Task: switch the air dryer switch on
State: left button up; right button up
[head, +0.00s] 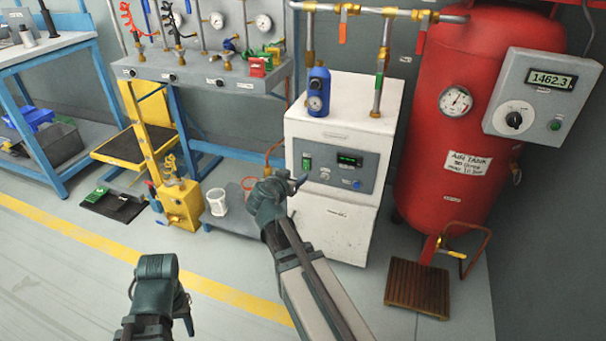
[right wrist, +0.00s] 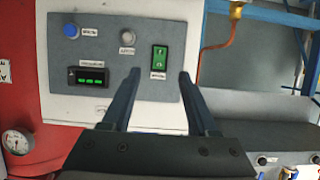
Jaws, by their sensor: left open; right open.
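The air dryer is a white cabinet (head: 335,215) with a grey front panel (head: 330,175), which also fills the right wrist view (right wrist: 110,40). Its green rocker switch (head: 306,162) sits at the panel's left; in the right wrist view the switch (right wrist: 159,58) appears upside down. I cannot tell which way the rocker is tipped. My right gripper (head: 286,178) is open and empty in front of the panel, its fingertips (right wrist: 158,75) apart on either side of the switch in the wrist view. Contact is not clear. My left gripper (head: 160,295) is open and empty, low over the floor.
The panel also carries a lit green display (head: 350,159) and a blue button (head: 357,184). A blue filter bottle (head: 318,92) stands on the cabinet. The red air tank (head: 455,110) is to the right. A yellow container (head: 181,205) and white bucket (head: 216,202) stand to the left.

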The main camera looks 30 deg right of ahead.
aim_at(306, 168)
jog(key=b+x, duration=0.2)
jog(key=x, duration=0.7)
jog(key=shift+f+b, duration=0.1)
jog(key=shift+b, duration=0.3)
grip_shut()
